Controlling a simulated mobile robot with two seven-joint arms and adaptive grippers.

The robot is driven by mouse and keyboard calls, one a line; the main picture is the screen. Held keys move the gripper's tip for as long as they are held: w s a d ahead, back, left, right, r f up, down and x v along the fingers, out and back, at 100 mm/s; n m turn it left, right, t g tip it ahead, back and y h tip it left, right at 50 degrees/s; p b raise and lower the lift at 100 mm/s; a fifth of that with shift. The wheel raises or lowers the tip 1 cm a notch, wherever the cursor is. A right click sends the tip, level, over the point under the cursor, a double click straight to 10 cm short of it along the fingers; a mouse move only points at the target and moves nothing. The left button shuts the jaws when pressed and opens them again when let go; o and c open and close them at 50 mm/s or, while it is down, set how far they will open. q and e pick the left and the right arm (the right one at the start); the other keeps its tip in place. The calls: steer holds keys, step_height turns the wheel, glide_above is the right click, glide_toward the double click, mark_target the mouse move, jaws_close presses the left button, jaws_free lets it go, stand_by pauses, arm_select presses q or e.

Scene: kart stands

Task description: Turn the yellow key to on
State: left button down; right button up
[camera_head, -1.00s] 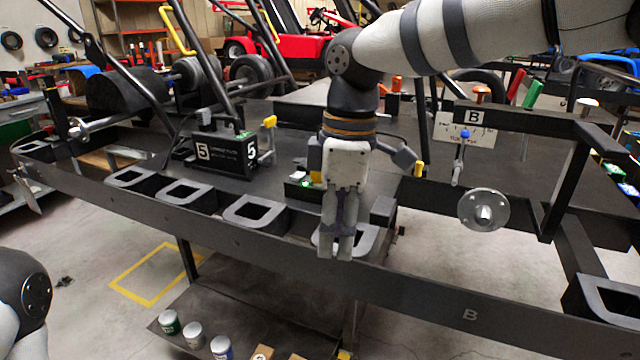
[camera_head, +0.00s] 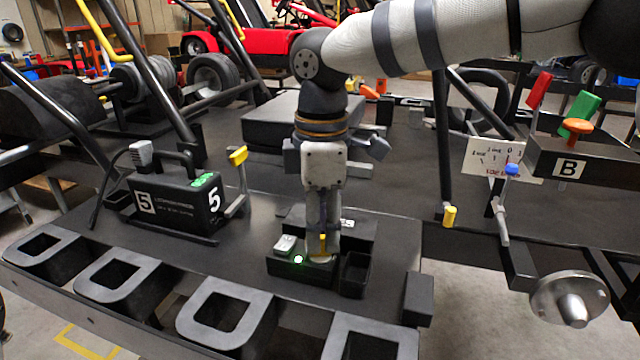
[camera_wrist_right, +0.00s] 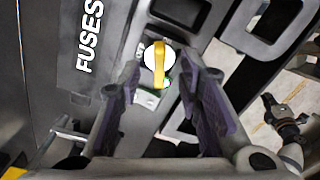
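The yellow key (camera_head: 322,243) is on a low black switch box (camera_head: 285,268) on the kart stand, partly hidden by my right gripper's fingers. In the right wrist view the key (camera_wrist_right: 158,65) shows as an upright yellow bar on a pale round face. My right gripper (camera_head: 322,252) points down over the box. In the right wrist view its two dark fingers (camera_wrist_right: 160,78) stand apart on either side of the key, with visible gaps. Beside the key are a silver switch (camera_head: 285,244) and a lit green lamp (camera_head: 298,259). My left gripper is out of view.
A black case marked 5 (camera_head: 175,205) with a yellow-tipped lever (camera_head: 238,156) stands to the left. An open black bin (camera_head: 355,274) adjoins the switch box. Ring-shaped holders (camera_head: 215,312) line the front edge.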

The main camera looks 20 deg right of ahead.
steer(key=shift+f, duration=1.45)
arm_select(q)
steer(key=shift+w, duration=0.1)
arm_select(e)
steer(key=shift+c, duration=0.6)
jaws_close()
steer(key=shift+r+m, duration=0.2)
steer(key=shift+m, duration=0.2)
steer(key=shift+m+p, duration=0.55)
steer(key=shift+m, duration=1.25)
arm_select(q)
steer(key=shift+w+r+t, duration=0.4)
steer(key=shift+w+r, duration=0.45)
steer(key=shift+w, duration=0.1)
arm_select(e)
steer(key=shift+o, duration=0.4)
jaws_free()
steer(key=shift+f, duration=0.2)
